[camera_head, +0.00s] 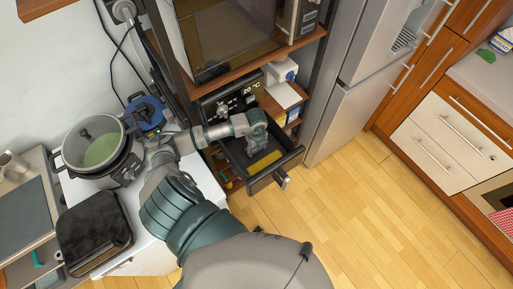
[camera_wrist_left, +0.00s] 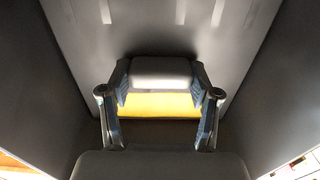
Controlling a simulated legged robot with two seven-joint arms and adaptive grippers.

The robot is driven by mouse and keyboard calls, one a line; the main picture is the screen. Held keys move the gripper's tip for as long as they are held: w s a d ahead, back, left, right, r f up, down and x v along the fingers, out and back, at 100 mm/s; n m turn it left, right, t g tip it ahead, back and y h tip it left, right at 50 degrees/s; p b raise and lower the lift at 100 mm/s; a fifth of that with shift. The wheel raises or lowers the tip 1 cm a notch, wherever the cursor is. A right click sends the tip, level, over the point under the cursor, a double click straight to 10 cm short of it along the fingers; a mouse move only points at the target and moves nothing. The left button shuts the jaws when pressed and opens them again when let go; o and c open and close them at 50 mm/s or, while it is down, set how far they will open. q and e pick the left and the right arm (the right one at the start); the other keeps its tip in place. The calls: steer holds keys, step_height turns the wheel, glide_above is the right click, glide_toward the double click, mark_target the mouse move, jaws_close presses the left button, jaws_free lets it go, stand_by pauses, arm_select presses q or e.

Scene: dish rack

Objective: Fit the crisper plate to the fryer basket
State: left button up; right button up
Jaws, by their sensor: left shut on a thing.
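The fryer basket (camera_head: 270,174) is a dark drawer pulled out of the air fryer (camera_head: 222,108), with a handle (camera_head: 283,181) at its front. Its dark walls surround the left wrist view. My left gripper (camera_head: 258,146) reaches down into the basket. A yellow piece, which I take to be the crisper plate (camera_head: 265,161), shows low inside the basket. It also shows between the fingers of my left gripper (camera_wrist_left: 160,92) in the wrist view, under a grey block. The gripper is shut on it. Whether the plate touches the basket floor is hidden. My right gripper is out of view.
The fryer stands on a shelf, with another shelf (camera_head: 305,48) and a large appliance above. A fridge (camera_head: 365,95) is to the right. At left are a cooker (camera_head: 131,166) and a black case (camera_head: 90,222). Floor is clear in front.

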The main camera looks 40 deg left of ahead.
arm_select(q)
steer(key=shift+f, duration=0.1)
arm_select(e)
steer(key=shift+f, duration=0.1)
arm_select(q)
steer(key=o, duration=1.5)
steer(key=shift+c, duration=0.2)
step_height(320, 180, up, 12)
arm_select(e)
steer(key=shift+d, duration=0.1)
